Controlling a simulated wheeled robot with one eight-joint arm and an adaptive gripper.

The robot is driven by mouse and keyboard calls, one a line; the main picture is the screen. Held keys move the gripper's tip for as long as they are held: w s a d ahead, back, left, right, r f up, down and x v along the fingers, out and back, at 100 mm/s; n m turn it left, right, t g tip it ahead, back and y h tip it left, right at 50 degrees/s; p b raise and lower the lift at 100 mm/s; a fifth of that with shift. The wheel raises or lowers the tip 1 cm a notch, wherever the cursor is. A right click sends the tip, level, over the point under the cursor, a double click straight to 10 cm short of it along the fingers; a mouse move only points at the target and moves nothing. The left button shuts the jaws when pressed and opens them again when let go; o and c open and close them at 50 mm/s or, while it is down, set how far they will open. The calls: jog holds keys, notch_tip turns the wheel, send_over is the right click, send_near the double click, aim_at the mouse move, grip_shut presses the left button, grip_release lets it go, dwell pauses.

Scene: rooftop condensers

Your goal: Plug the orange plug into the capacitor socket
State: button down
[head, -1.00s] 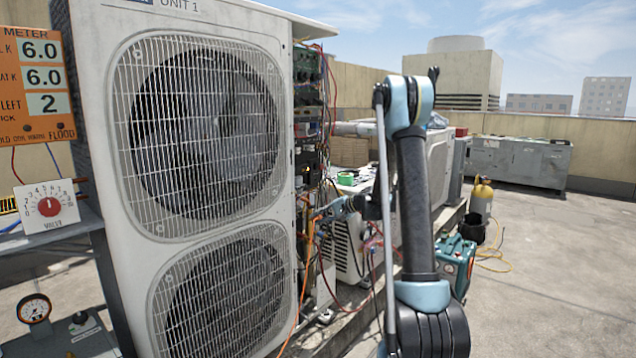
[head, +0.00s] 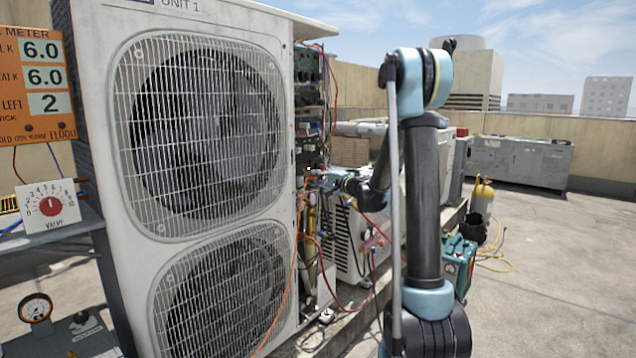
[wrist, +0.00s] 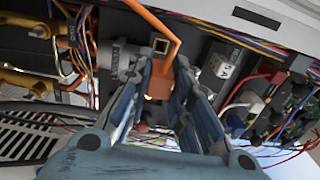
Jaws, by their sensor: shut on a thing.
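The orange plug (wrist: 158,86) is between the fingers of my gripper (wrist: 163,66), which is shut on it. An orange cable (wrist: 172,28) runs from the plug area up and left across the wrist view. A small square socket with a yellowish rim (wrist: 161,45) shows just beyond the fingertips; the plug appears apart from it, though the depth gap is hard to judge. In the head view my gripper (head: 316,181) is at the open side of the condenser unit, too small to show the plug. The orange cable (head: 288,285) hangs below it there.
The condenser unit (head: 80,150) stands at left, with dense wiring along its open side (head: 312,95). In the wrist view, grey cylinders (wrist: 118,57) and loose coloured wires (wrist: 262,85) lie close on both sides. Open roof floor (head: 545,270) is at right.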

jog(key=shift+x, duration=2.4)
jog(key=shift+x, duration=1.8)
dwell(1.2)
jog(key=c, duration=1.4)
grip_release()
jog(key=shift+a, duration=0.15)
jog(key=shift+o, duration=0.2)
